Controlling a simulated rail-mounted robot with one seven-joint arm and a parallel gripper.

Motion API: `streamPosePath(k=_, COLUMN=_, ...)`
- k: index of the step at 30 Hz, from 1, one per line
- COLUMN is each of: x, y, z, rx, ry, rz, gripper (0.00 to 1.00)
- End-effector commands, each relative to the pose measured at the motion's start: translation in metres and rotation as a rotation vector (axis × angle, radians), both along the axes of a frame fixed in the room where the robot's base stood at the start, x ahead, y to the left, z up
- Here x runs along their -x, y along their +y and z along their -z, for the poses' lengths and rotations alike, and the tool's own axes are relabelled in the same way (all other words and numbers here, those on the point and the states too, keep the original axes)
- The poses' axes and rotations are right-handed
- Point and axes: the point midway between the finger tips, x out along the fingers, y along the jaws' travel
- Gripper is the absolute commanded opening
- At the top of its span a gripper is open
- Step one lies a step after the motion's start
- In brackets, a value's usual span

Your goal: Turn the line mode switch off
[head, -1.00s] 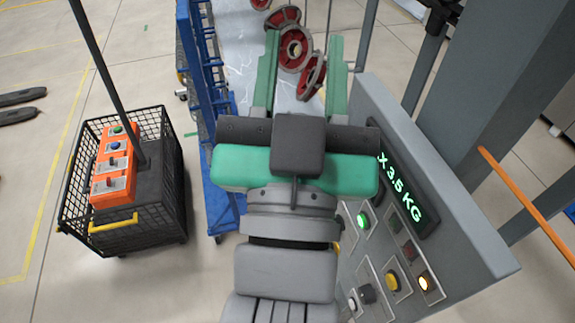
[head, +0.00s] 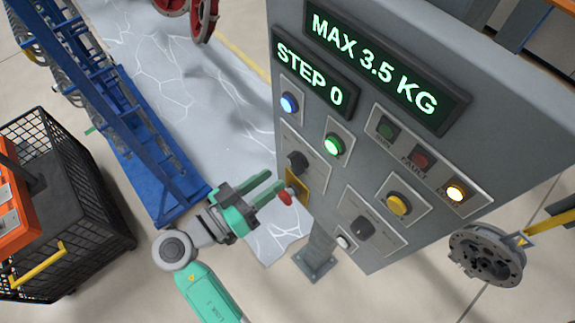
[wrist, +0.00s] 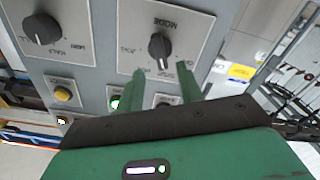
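The line mode switch (wrist: 159,46) is a black rotary knob on a grey plate marked MODE, near the top of the wrist view. It appears to be the left black knob (head: 297,162) on the panel in the head view. Its handle points roughly up and down in the wrist view; its position lettering is too small to read. My gripper (wrist: 161,70) is open and empty, its green fingers reaching toward the knob with one on either side in the picture. In the head view my gripper (head: 278,182) is just left of the panel; contact with the knob cannot be told.
The panel (head: 505,130) also holds a second black knob (head: 362,228), a yellow button (head: 398,204), a lit green button (head: 333,144), a lit blue button (head: 289,102) and a red knob (head: 286,198) by a yellow plate. A black mesh cart (head: 75,200) stands left.

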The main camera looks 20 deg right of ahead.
Motion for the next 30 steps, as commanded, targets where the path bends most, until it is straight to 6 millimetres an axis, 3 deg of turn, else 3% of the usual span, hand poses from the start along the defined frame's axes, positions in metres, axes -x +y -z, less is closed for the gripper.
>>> streamPosePath(k=3, x=-0.005, y=-0.024, z=-0.003, rx=0.000, ry=0.003, rz=0.004, gripper=0.36)
streamPosePath(k=9, x=-0.014, y=-0.052, z=-0.002, rx=-0.002, ry=0.001, rz=0.001, gripper=0.36)
streamPosePath(k=19, x=-0.015, y=-0.058, z=0.000, rx=-0.002, ry=0.000, rz=-0.001, gripper=0.36)
streamPosePath(k=25, x=-0.015, y=-0.058, z=0.000, rx=-0.002, ry=0.000, rz=-0.001, gripper=0.00)
streamPosePath(k=30, x=-0.015, y=-0.058, z=0.000, rx=-0.001, ry=0.003, rz=-0.001, gripper=0.00)
